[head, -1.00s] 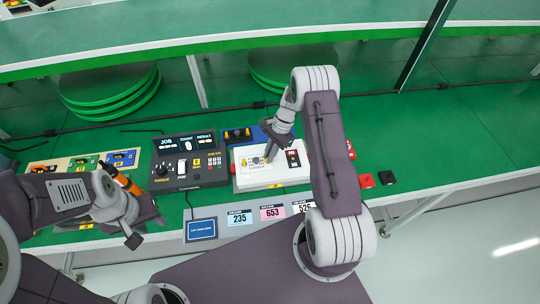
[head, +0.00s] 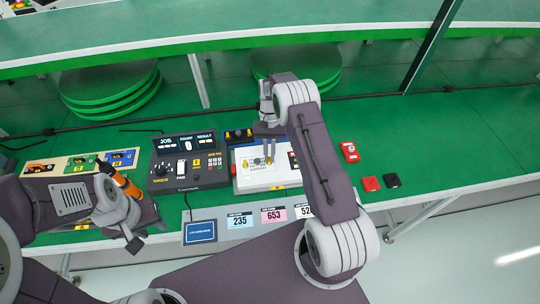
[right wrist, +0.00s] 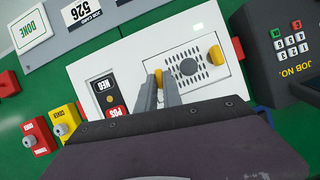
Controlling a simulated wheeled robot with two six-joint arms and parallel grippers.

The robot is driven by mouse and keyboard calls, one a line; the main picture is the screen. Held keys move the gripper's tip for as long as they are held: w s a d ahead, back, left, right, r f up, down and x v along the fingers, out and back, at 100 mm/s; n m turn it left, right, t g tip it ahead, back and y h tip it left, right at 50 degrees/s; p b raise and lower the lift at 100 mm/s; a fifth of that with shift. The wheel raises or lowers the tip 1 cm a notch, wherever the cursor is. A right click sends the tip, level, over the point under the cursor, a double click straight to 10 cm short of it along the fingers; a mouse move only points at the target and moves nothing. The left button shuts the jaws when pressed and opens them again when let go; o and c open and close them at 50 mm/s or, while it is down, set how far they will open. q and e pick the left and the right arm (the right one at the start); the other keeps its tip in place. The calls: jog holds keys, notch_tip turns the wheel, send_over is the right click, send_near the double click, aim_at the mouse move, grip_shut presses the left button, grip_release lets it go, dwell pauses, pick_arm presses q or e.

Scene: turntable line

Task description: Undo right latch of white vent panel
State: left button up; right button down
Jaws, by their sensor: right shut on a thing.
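The white vent panel (right wrist: 192,62) with its grid of small holes lies on a white box (head: 240,185). In the right wrist view one yellow latch (right wrist: 215,55) sits at the panel's right end, clear of my gripper. The other yellow latch (right wrist: 157,77) is at the panel's left end, which is the right end in the head view. My right gripper (right wrist: 160,90) is shut on this latch, and its fingers partly hide it. My left gripper (head: 132,226) hangs at the left front, away from the panel, by an orange-and-black tool (head: 124,184); its fingers are unclear.
A dark job console (head: 188,165) stands left of the white box. Red and black blocks (head: 370,183) lie to the right. Job cards (head: 240,219) line the front edge. The green table further right is free. Labelled red and yellow parts (right wrist: 62,118) lie beyond the box in the wrist view.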

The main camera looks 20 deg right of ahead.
jog(key=shift+n, duration=0.6)
jog(key=shift+n+h, duration=0.3)
jog(key=c, duration=1.5)
grip_release()
jog(key=b+v, duration=0.1)
jog(key=v, duration=0.8)
jog(key=shift+w, duration=0.1)
